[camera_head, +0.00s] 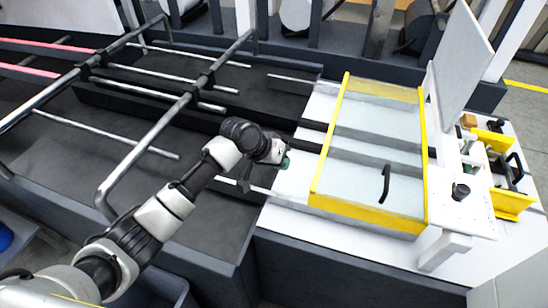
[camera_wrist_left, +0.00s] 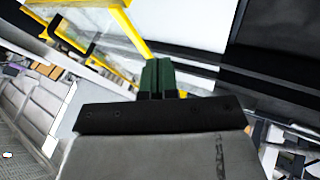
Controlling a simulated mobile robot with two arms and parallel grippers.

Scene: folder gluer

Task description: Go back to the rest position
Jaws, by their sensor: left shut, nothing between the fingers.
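My left arm reaches in from the lower left in the head view. My left gripper (camera_head: 285,161) is over the edge between the dark machine bed and the white plate, left of the yellow-framed clear guard (camera_head: 372,150). Its green fingers are together and hold nothing; they also show in the left wrist view (camera_wrist_left: 157,74). I cannot tell how high it is above the plate. My right gripper is in neither view.
The guard lies over the white plate, with a black handle (camera_head: 385,184) on it. Metal rails (camera_head: 150,135) cross the dark bed at left. A white side table with a yellow holder (camera_head: 508,203) is at right. A white upright panel (camera_head: 462,65) stands behind.

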